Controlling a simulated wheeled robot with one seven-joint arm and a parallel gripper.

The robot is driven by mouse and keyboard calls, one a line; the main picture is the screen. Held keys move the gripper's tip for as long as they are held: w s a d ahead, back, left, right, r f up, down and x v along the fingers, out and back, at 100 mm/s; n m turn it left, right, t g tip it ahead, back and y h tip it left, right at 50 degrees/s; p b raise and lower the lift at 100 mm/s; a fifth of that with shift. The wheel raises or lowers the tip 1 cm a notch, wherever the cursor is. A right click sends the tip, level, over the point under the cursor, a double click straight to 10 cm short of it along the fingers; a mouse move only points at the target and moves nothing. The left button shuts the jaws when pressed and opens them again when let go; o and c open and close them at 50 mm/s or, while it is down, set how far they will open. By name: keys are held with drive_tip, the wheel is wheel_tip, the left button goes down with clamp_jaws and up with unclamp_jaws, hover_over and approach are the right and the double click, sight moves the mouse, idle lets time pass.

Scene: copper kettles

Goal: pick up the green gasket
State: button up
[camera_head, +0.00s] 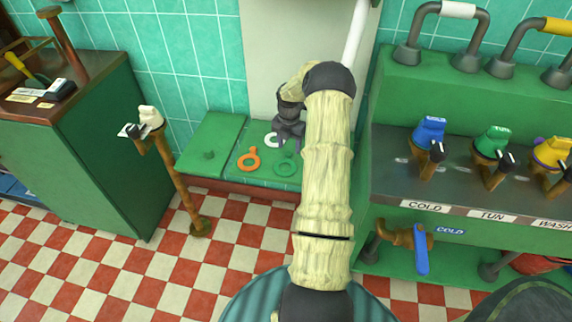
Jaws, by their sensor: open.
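The green gasket (285,165) is a flat ring with a small tab, lying on the green tiled ledge (229,168) by the back wall. An orange gasket (249,159) lies to its left, and a white gasket (272,139) lies behind it, partly hidden by my gripper. My gripper (288,143) is dark grey and hangs over the ledge, just behind and above the green gasket in the picture. It is open, and nothing shows between its fingers. I cannot tell its exact height above the ledge. My pale arm rises in front and hides the ledge's right end.
A green counter with blue, green and yellow taps (429,132) stands right. A green cabinet (88,145) and a brown pipe stand (180,185) are left. The checkered floor (120,270) is clear at front left.

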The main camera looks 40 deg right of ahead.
sight(288, 153)
wheel_tip(288, 153, down, 3)
drive_tip(key=shift+w+a, duration=0.1)
idle(0.5)
drive_tip(key=c, duration=1)
